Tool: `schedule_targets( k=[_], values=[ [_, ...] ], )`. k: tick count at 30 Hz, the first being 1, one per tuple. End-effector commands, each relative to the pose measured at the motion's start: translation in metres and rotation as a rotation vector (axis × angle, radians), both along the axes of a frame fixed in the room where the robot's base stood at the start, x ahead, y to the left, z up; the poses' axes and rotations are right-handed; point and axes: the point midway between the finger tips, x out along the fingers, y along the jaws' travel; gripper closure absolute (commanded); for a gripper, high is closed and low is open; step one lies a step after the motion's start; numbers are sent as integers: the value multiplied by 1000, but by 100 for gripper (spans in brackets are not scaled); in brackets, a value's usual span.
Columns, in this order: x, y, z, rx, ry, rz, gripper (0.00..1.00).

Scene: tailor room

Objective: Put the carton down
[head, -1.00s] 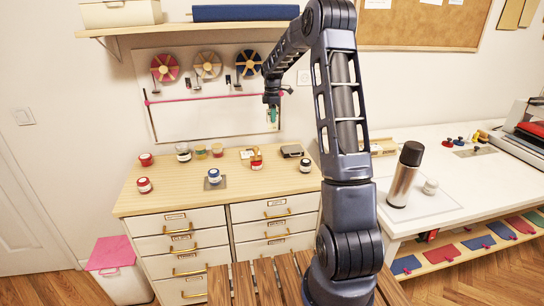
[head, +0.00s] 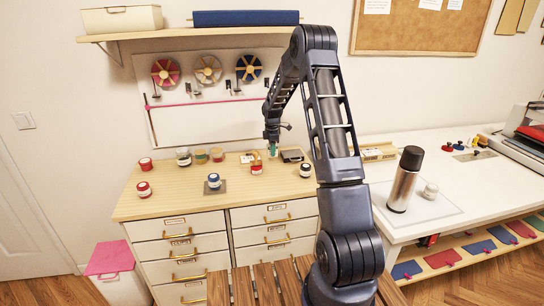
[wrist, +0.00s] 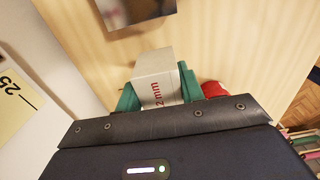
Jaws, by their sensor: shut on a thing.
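My gripper (head: 273,150) points down over the back right of the wooden cabinet top (head: 225,196). In the wrist view its green fingertips (wrist: 160,95) are shut on a small white carton (wrist: 157,78) with red "2 mm" lettering. The carton sits between the fingers, above or at the wood surface; I cannot tell whether its bottom touches. In the head view the carton is mostly hidden by the fingers.
A red-and-white jar (head: 256,166) stands close beside the gripper; its red part (wrist: 214,89) shows by the right finger. A grey metal box (head: 292,155) lies just right. Several other jars stand leftward.

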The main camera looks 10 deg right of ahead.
Motion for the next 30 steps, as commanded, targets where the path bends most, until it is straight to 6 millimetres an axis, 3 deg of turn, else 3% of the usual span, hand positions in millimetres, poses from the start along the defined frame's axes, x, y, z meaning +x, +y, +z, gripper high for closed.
schedule_targets(
  k=[7, 20, 21, 23, 30],
  values=[
    [0, 0, -33, -1, 1, 0, 86],
    [0, 0, -39, 0, 1, -1, 86],
    [0, 0, -38, 0, 0, 0, 54],
    [0, 0, -38, 0, 0, 0, 42],
    [0, 0, -38, 0, 0, -1, 40]
  ],
)
